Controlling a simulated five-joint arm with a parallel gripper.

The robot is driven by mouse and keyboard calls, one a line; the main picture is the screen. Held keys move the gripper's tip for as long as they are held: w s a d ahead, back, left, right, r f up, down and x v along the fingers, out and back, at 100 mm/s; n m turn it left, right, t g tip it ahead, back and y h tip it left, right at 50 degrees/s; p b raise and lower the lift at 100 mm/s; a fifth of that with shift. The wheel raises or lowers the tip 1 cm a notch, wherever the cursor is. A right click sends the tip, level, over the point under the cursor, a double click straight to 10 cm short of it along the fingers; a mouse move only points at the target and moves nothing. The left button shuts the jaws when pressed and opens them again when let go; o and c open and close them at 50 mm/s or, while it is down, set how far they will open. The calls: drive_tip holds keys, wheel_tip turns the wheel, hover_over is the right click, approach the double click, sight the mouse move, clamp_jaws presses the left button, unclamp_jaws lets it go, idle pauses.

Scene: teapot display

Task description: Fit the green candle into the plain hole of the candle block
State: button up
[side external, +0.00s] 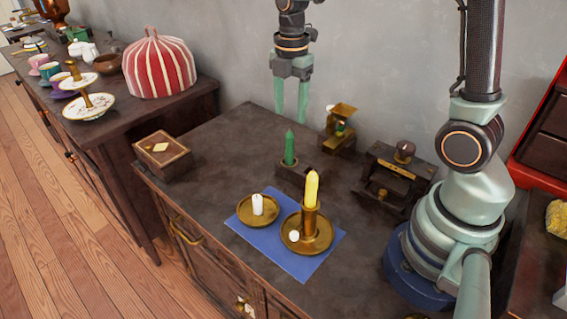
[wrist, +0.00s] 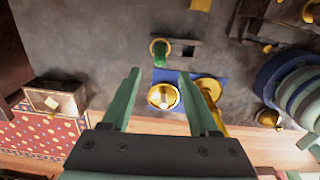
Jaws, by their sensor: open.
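The green candle (side external: 290,148) stands upright in the dark candle block (side external: 296,179) on the cabinet top. In the wrist view the candle (wrist: 161,53) rises from a brass-ringed spot at the left end of the block (wrist: 176,56). The rest of the block extends to the right with dark and grey patches; I cannot clearly make out the plain hole. My gripper (side external: 291,112) is open and empty, fingers pointing down, above and apart from the candle. In the wrist view the candle lies beyond the gap between my fingertips (wrist: 159,73).
A yellow candle (side external: 311,189) in a brass holder (side external: 322,240) and a white candle (side external: 258,204) on a brass dish stand on a blue cloth (side external: 290,264) in front. A brass device (side external: 342,115) and dark wooden stand (side external: 392,178) are behind and right. A box (side external: 160,163) sits left.

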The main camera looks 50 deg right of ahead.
sight(289, 150)
wheel_tip(289, 150, down, 12)
drive_tip(key=shift+f, duration=0.1)
idle(0.5)
clamp_jaws()
